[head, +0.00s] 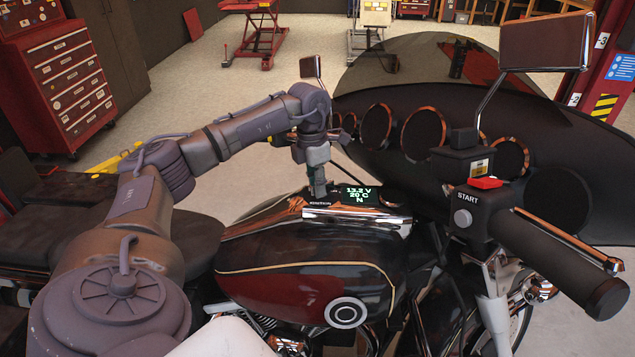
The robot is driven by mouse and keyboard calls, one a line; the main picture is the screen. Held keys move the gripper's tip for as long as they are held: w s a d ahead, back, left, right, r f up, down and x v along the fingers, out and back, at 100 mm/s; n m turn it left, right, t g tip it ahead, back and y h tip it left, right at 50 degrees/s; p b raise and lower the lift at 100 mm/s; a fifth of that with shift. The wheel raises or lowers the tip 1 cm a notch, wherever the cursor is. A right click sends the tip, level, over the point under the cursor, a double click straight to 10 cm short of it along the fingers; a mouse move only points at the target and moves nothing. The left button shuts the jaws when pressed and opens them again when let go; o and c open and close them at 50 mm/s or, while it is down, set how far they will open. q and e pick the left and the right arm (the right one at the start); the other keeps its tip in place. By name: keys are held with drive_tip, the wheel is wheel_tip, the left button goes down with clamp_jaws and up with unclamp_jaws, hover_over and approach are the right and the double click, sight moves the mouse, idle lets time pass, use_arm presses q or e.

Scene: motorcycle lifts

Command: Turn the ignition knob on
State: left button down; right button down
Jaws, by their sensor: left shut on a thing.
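My left arm reaches in from the left over the motorcycle, and my left gripper (318,190) points down at the dash panel on top of the tank. It is shut on the ignition knob, just behind the "IGNITION" label (320,204). The gripper hides the knob, so its turn angle cannot be seen. Beside it on the right, the small display (361,196) is lit green and reads about 13.2 V, 20 C and N. My right gripper is not in view.
The handlebar grip (570,262) with its red switch (485,183) and START button (463,218) stands at the right. The dark fairing (420,150) and mirror (545,42) rise behind. A red tool cabinet (62,80) and red lift (262,30) stand farther back.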

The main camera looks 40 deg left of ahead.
use_arm(q)
drive_tip(key=shift+m, duration=0.3)
drive_tip(key=c, duration=1.1)
unclamp_jaws()
drive_tip(key=shift+r, duration=0.1)
drive_tip(key=r, duration=0.4)
drive_tip(key=a+r, duration=0.1)
drive_tip(key=r, duration=0.6)
drive_tip(key=shift+s+a+r, duration=0.1)
drive_tip(key=shift+a+r, duration=0.1)
drive_tip(key=shift+r, duration=0.2)
